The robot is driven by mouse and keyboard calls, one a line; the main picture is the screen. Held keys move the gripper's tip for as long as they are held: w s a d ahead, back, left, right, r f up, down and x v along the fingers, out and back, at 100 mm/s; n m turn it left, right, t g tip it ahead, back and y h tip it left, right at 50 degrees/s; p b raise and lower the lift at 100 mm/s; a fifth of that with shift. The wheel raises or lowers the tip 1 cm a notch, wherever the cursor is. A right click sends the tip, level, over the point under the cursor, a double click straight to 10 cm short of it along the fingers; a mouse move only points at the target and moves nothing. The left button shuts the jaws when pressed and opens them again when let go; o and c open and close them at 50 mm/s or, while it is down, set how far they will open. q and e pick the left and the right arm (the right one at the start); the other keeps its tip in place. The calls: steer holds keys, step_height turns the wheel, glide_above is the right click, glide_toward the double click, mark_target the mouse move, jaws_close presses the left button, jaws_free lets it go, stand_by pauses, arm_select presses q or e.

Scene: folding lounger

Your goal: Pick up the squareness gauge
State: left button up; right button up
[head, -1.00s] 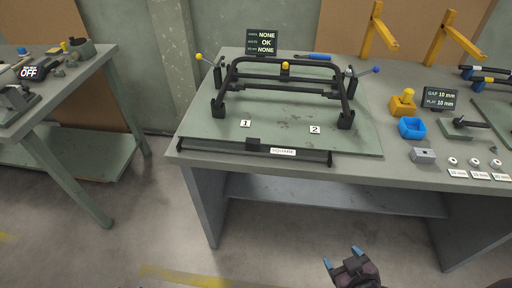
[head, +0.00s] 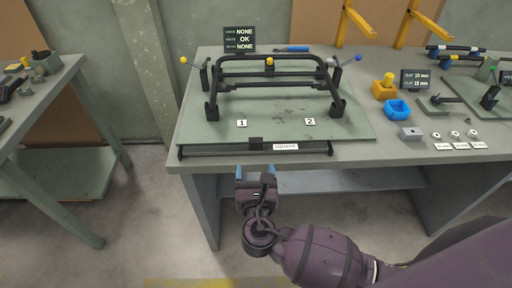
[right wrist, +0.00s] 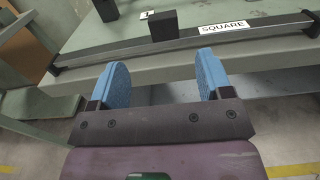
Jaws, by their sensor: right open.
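The squareness gauge (head: 220,149) is a long dark bar with a white "SQUARE" label and a black block near its middle. It lies along the front edge of the workbench in the head view. It also crosses the top of the right wrist view (right wrist: 115,45). My right gripper (head: 255,171) is open and empty, its blue fingertips pointing at the bar from just in front of the bench edge. In the right wrist view the blue pads (right wrist: 160,82) stand apart, short of the bar, near the block. My left gripper is not in view.
A black tubular frame (head: 230,86) stands on the green plate (head: 190,128) behind the gauge. Number tags 1 and 2 lie before it. Blue (head: 398,109) and yellow (head: 384,91) holders stand right. A second bench (head: 50,95) is at left. The floor in front is free.

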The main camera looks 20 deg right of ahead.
mark_target(256, 144)
steer(key=x, duration=0.5)
steer(key=shift+b+x, duration=0.35)
steer(key=shift+x, duration=2.45)
steer(key=shift+d+r, duration=0.1)
steer(key=shift+d, duration=0.15)
steer(key=c, duration=1.1)
steer(key=shift+r, duration=0.15)
